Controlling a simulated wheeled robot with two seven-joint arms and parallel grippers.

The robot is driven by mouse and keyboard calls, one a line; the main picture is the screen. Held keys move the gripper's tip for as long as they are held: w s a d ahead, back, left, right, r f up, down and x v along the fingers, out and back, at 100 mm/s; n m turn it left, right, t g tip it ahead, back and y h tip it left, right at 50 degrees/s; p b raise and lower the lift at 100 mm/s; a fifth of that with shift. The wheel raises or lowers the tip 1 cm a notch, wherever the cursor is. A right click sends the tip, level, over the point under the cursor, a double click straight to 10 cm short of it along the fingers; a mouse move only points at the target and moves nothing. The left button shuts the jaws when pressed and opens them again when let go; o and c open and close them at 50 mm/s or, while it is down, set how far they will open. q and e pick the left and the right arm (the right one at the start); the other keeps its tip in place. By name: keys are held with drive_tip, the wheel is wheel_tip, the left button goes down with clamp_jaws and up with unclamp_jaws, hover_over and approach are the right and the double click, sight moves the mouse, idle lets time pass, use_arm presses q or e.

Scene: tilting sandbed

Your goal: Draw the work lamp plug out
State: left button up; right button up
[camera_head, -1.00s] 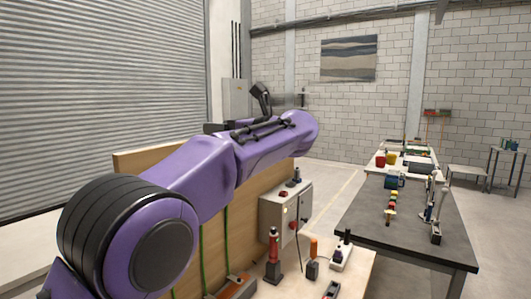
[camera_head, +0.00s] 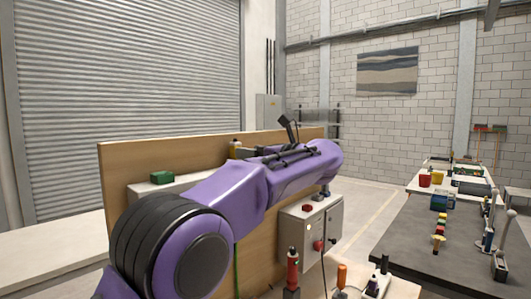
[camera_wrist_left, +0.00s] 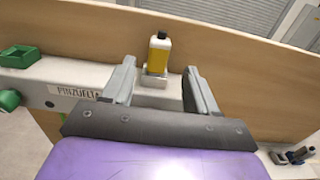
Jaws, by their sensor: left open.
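The work lamp plug cannot be picked out for certain. A white socket block (camera_head: 376,286) with a dark piece on it stands at the bottom right of the head view, partly cut off, and an orange-topped item (camera_head: 341,275) stands just left of it. In the left wrist view my left gripper (camera_wrist_left: 160,68) is open, its two grey fingers apart with nothing held. A yellow bottle (camera_wrist_left: 159,54) shows beyond and between the fingers. In the head view my purple arm hides most of the gripper. My right gripper is not in view.
A wooden panel (camera_head: 130,160) stands behind my arm, with a green bin (camera_head: 162,177) on a pale ledge. A grey control box (camera_head: 325,218) with a red knob and a red-and-black tool (camera_head: 292,270) are right of the arm. A dark table (camera_head: 430,235) stands further right.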

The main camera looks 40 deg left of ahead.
sight(239, 144)
use_arm(q)
drive_tip(key=a+p, duration=0.2)
drive_tip(key=a, duration=0.3)
drive_tip(key=shift+w+a+r, duration=0.1)
drive_tip(key=shift+a+r, duration=0.05)
drive_tip(key=shift+a, duration=0.2)
drive_tip(key=shift+w+a, duration=0.1)
drive_tip(key=shift+a, duration=0.45)
drive_tip(key=c, duration=1)
drive_tip(key=shift+r+p, duration=0.5)
drive_tip(key=shift+r, duration=0.2)
drive_tip(key=shift+c, duration=0.3)
drive_tip(key=shift+r+p, duration=0.4)
drive_tip(key=shift+r, duration=0.45)
drive_tip(key=shift+r, duration=0.1)
